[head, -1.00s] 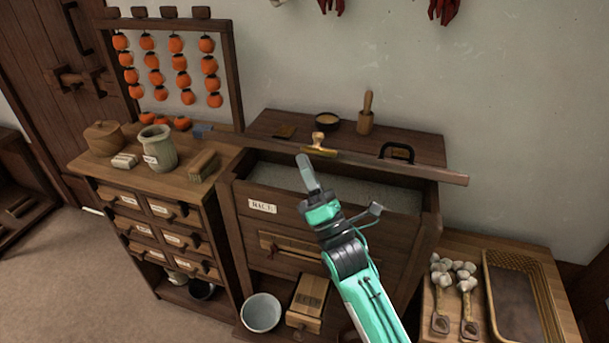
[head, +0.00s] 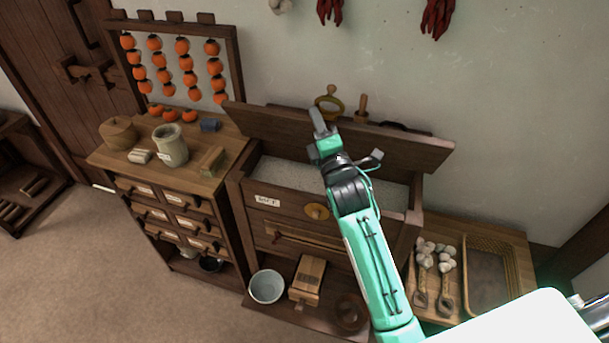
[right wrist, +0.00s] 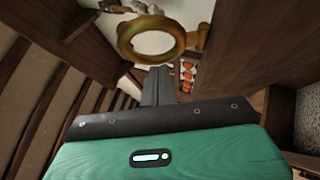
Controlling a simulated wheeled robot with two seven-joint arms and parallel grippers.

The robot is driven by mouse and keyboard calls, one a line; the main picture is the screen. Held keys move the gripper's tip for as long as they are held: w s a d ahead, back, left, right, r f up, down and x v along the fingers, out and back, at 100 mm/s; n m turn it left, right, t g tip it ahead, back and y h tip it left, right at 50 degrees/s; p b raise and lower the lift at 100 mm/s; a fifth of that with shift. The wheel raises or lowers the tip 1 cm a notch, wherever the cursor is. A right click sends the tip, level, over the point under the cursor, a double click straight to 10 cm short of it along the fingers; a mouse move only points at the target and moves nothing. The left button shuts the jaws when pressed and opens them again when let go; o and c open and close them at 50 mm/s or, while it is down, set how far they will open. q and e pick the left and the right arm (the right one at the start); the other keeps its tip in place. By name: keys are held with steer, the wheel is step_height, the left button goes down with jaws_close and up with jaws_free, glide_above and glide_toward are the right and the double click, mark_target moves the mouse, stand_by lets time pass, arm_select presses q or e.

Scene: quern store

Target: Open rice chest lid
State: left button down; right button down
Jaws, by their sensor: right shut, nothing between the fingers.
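The rice chest (head: 287,225) stands in the middle of the head view. Its dark wooden lid (head: 400,152) is tilted up along the back, its underside facing me. Pale rice (head: 285,173) shows inside the open chest. A brass ring (head: 329,101) on the lid's front edge sticks up above it; the ring also shows in the right wrist view (right wrist: 132,42). My right gripper (head: 318,122) is shut and empty in front of the lid's upper edge, just below the ring; whether it touches the lid I cannot tell. My left gripper is not in view.
A drawer cabinet (head: 190,226) with a jar (head: 170,148) and a brush stands at left under hanging persimmons (head: 183,62). A low table at right holds garlic (head: 422,262) and a woven tray (head: 513,262). A bowl (head: 267,287) sits at the chest's foot.

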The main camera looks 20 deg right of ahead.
steer(key=w+d+r, duration=0.1)
steer(key=w+d+r+p, duration=0.1)
steer(key=w, duration=0.1)
steer(key=w+d+r+p, duration=0.1)
steer(key=shift+w+r, duration=0.2)
steer(key=shift+r, duration=0.05)
steer(key=w+d+r+m+g+p, duration=0.1)
steer(key=w+d+p, duration=0.1)
steer(key=w+d, duration=0.5)
steer(key=shift+w+r+g+h, duration=0.3)
steer(key=shift+w+r+h, duration=0.1)
steer(key=shift+w, duration=1.35)
